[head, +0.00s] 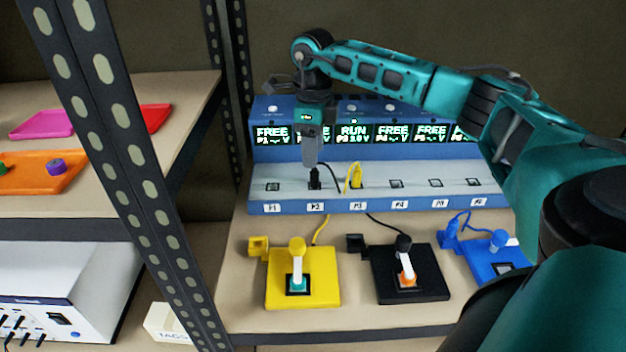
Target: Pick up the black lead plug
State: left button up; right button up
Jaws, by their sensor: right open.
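The black lead plug (314,180) stands upright at the P2 socket of the blue and grey power unit (420,203). A thin black lead loops from it to the right and reappears near the black pad (428,283). My right gripper (311,166) points straight down just above the plug and is open. From this view I cannot tell whether its fingertips touch or straddle the plug, as they overlap its top. My left gripper is not in view.
A yellow plug (356,178) stands at P3, close right of the black plug. Displays read FREE at P1 and RUN at P3; my gripper hides P2's. Yellow (324,290) and blue (482,262) pads lie in front. A perforated rack post (130,165) stands left.

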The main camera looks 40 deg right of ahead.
aim_at(314, 171)
jog(key=shift+d+f+b, duration=0.15)
jog(key=shift+f+b, duration=0.15)
jog(key=shift+f, duration=3.3)
jog(key=shift+c, duration=0.3)
grip_shut()
